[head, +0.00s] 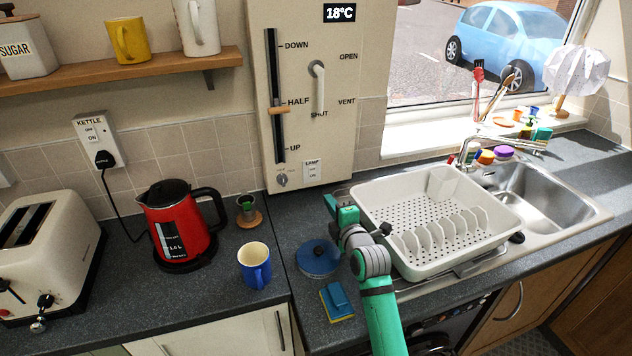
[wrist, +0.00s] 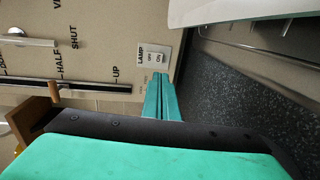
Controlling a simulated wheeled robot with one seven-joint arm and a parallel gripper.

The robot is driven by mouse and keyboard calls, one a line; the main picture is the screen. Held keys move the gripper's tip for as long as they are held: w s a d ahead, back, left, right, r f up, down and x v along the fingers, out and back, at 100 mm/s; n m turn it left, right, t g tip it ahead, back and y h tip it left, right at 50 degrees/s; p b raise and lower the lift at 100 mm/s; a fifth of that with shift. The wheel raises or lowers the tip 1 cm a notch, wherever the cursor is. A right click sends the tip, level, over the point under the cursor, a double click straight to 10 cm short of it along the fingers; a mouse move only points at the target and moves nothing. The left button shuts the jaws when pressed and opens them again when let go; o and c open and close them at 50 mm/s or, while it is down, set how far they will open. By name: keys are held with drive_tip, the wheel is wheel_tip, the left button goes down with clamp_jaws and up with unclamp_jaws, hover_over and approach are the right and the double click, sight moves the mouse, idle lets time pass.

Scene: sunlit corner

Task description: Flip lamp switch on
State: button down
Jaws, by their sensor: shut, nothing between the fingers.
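The lamp switch (head: 312,172) is a small white plate labelled LAMP, with OFF and ON marks, low on the cream wall panel (head: 345,140). In the wrist view the lamp switch (wrist: 153,55) sits just beyond my fingertips. Which way its rocker is set is too small to tell. My gripper (head: 331,203) is teal, shut and empty, below and slightly right of the switch. In the wrist view the fingers of my gripper (wrist: 160,80) are together and point at the plate; contact cannot be made out. A white faceted lamp (head: 578,70) stands on the windowsill.
A white dish rack (head: 375,205) stands close to the right of my gripper, beside the sink (head: 545,190). A blue-lidded round thing (head: 318,258), a blue mug (head: 254,265) and a red kettle (head: 180,220) stand to the left. The panel also has a slider (head: 278,110) and a handle (head: 318,85).

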sight(313, 177)
drive_tip(key=x, duration=1.3)
drive_tip(key=shift+w+a+f, duration=0.1)
drive_tip(key=shift+w, duration=0.2)
drive_tip(key=shift+w+f, duration=0.1)
drive_tip(key=shift+w, duration=0.05)
drive_tip(key=v, duration=1)
drive_tip(key=shift+s, duration=0.4)
